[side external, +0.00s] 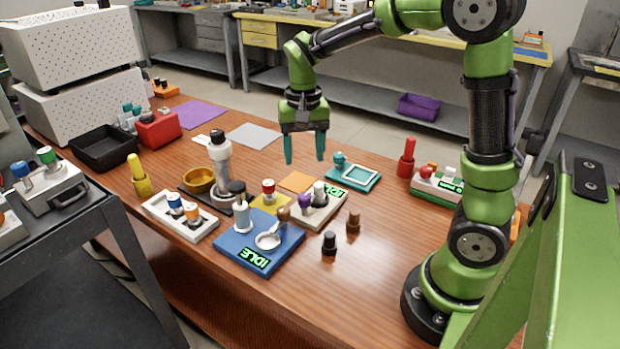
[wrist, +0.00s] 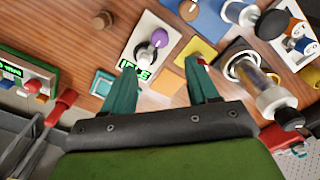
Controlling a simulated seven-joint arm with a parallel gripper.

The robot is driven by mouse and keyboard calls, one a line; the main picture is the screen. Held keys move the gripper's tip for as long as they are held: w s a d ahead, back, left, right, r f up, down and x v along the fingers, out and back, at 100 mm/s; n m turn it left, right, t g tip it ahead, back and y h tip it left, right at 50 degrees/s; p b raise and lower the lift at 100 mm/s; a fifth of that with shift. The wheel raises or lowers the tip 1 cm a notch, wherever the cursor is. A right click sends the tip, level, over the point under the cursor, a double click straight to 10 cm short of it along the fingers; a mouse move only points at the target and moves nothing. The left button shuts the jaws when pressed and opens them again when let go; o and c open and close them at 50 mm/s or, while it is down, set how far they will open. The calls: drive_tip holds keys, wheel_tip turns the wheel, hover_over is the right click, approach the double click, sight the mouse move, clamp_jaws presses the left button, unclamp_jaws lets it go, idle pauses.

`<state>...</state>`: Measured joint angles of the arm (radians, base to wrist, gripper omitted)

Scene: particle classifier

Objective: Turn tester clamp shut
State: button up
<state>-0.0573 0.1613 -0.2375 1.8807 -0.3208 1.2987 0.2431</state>
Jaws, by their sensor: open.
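My gripper (side external: 304,161) is open and empty, hanging above the table with its teal fingers pointing down. The fingers also show in the wrist view (wrist: 160,72). No label marks the tester or its clamp. A beige device (side external: 326,213) with a purple knob (side external: 305,202), a grey-white knob and a lit display stands below and in front of my gripper; it also shows in the wrist view (wrist: 141,50).
A teal device (side external: 352,177) lies right of my gripper. A white-green device (side external: 436,188) and red peg (side external: 407,158) stand farther right. A tall clear column (side external: 220,170) stands left. Loose dark (side external: 329,243) and brown (side external: 353,221) pegs stand in front.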

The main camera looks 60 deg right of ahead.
wheel_tip(320, 180, up, 6)
drive_tip(key=shift+f, duration=0.15)
idle(0.3)
drive_tip(key=s+a+r+n+t+y, duration=0.1)
drive_tip(key=s+a+n+t, duration=0.4)
drive_tip(key=s, duration=0.7)
drive_tip(key=a+t+y, duration=0.1)
drive_tip(key=a+t, duration=0.1)
drive_tip(key=a, duration=0.2)
drive_tip(key=shift+s+r, duration=0.2)
drive_tip(key=shift+s, duration=0.1)
